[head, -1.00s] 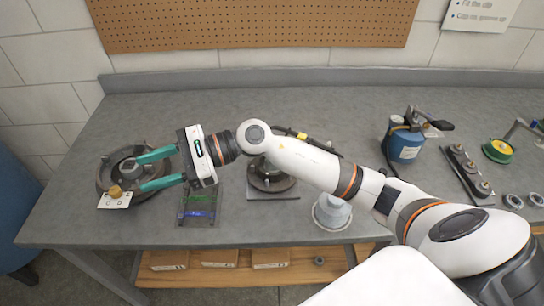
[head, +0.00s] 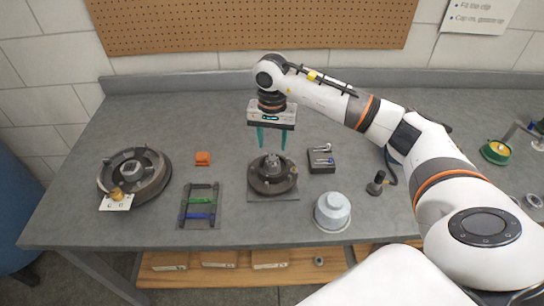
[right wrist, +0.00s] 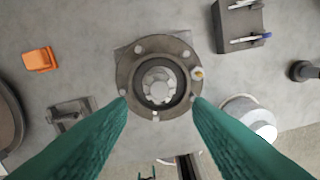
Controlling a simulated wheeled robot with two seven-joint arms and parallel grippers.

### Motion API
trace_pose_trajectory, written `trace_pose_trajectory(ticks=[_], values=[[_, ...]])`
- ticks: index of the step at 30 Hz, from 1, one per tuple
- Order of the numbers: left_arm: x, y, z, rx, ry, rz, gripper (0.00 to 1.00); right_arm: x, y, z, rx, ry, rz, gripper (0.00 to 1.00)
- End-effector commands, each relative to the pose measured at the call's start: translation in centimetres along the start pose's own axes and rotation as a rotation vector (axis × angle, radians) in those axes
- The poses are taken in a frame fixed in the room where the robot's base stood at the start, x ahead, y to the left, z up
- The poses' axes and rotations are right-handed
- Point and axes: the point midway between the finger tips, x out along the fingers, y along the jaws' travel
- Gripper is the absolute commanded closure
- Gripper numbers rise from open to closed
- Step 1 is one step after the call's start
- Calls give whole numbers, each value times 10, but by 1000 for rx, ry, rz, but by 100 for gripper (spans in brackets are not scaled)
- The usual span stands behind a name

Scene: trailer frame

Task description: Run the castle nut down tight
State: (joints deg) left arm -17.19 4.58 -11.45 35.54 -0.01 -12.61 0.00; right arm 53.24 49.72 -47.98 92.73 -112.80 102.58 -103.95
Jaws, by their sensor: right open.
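The castle nut (right wrist: 158,87) shows as a notched grey piece in the centre of the wheel hub (right wrist: 136,72) in the right wrist view. In the head view the hub (head: 264,186) stands on a square plate in the middle of the bench, with the nut (head: 272,161) at its top. My right gripper (head: 270,146) points down above the hub, its green fingers apart with nothing between them. In the right wrist view the fingers (right wrist: 160,103) lie either side of the hub's near edge. How tight the nut sits cannot be told. My left gripper is not in view.
A brake drum (head: 150,190) with a tag is at the left. An orange block (head: 203,158), a rack with green and blue pieces (head: 183,222), a dark block with pins (head: 322,168) and a grey-white cap (head: 332,210) surround the hub. Clear bench lies behind it.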

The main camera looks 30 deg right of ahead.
Motion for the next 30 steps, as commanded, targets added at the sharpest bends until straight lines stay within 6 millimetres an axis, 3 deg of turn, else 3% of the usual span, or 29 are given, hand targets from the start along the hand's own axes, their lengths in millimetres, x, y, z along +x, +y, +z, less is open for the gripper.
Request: trace_pose_trajectory(ticks=[6, 12, 24, 30], values=[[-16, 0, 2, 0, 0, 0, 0, 42, 0, -1, 2, 4, -1, 54], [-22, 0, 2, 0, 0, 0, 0, 68, 0, -1, 1, 3, 1, 54], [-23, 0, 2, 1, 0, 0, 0, 76, 1, 0, 0, 0, 3, 54], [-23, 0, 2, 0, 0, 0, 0, 76, 1, 0, 0, 1, 3, 86]])
